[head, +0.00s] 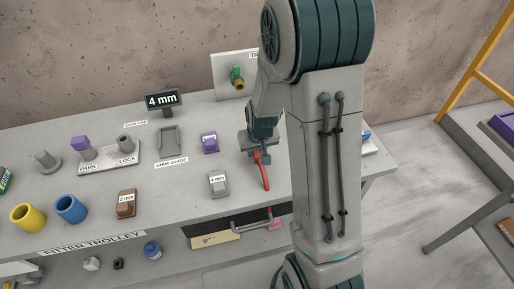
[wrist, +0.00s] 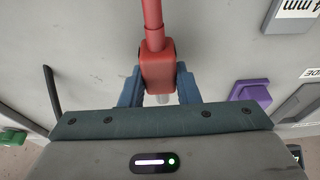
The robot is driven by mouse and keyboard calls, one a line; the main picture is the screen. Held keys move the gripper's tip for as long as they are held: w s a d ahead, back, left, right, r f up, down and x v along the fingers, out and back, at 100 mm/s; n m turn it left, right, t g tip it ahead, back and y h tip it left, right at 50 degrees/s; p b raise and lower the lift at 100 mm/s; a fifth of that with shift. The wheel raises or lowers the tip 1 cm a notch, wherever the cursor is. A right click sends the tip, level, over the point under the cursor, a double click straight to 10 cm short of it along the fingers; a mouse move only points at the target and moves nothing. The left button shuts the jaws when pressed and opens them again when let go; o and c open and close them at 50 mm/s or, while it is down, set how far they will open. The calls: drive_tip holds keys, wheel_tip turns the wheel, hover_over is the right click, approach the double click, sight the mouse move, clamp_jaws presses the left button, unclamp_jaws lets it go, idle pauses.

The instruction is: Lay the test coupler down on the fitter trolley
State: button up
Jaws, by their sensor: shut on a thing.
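My gripper (head: 259,148) is over the right part of the grey fitter trolley (head: 172,208), partly behind my arm. It is shut on a red piece, which I take for the test coupler (head: 265,176). In the wrist view the coupler (wrist: 158,68) has a blocky red body between the two blue fingers and a red rod running away from the gripper (wrist: 159,92). A pale tip shows below the body. The grey top is beneath it. I cannot tell whether the coupler touches the top.
A grey 4 mm block (head: 219,184), a purple block (head: 210,143) and a grey shim guide (head: 170,141) stand left of the gripper. A brown block (head: 126,203), blue ring (head: 70,209) and yellow ring (head: 28,216) are further left. A board with a green-and-brass fitting (head: 237,77) stands behind.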

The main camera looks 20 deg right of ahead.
drive_tip(key=shift+f+b, duration=0.65)
drive_tip(key=o, duration=1.1)
drive_tip(key=shift+r, duration=0.1)
drive_tip(key=shift+o, duration=0.2)
